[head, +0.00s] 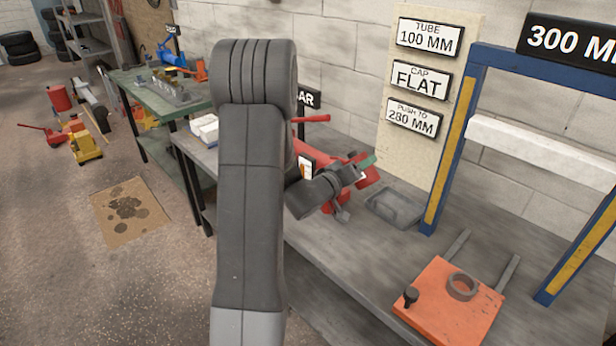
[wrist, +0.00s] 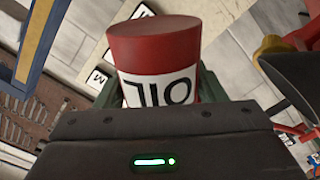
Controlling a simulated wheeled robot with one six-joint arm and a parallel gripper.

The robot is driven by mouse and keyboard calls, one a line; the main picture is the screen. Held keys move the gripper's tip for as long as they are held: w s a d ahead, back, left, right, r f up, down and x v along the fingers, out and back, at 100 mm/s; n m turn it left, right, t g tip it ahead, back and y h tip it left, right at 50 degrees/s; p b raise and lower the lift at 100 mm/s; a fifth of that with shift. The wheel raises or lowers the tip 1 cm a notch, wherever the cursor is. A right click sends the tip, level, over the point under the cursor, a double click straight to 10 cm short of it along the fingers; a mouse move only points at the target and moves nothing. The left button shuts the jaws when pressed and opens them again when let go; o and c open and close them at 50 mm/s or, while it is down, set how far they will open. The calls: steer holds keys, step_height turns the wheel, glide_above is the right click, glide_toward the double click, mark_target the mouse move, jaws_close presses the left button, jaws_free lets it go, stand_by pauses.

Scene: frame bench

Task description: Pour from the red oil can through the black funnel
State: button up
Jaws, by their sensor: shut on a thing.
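The red oil can (wrist: 153,47) is in my gripper (wrist: 160,92), between its green fingers. Its white label reads OIL upside down in the wrist view. In the head view my gripper (head: 364,164) is above the bench's back part, and a bit of the red can (head: 370,179) shows beside it. The can looks tilted there, though my arm covers much of that area. A black, flared shape at the right of the wrist view looks like the funnel (wrist: 292,80). It is apart from the can. I cannot make out the funnel in the head view.
A shallow grey tray (head: 396,207) lies on the bench (head: 345,250) just right of my gripper. A blue press frame (head: 455,140) stands further right, with an orange plate (head: 455,305) in front. A red device (head: 305,150) is partly behind my arm.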

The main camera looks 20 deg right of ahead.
steer(key=shift+f, duration=0.1)
stand_by(0.3)
steer(key=shift+f+m+b, duration=0.35)
steer(key=shift+m+b, duration=0.05)
steer(key=shift+b, duration=0.25)
steer(key=shift+m+b, duration=0.3)
steer(key=shift+b, duration=0.05)
steer(key=shift+s+f+m, duration=0.1)
steer(key=shift+m, duration=0.2)
steer(key=shift+b, duration=0.35)
steer(key=shift+m+b, duration=0.4)
steer(key=shift+m, duration=0.1)
steer(key=shift+m, duration=0.4)
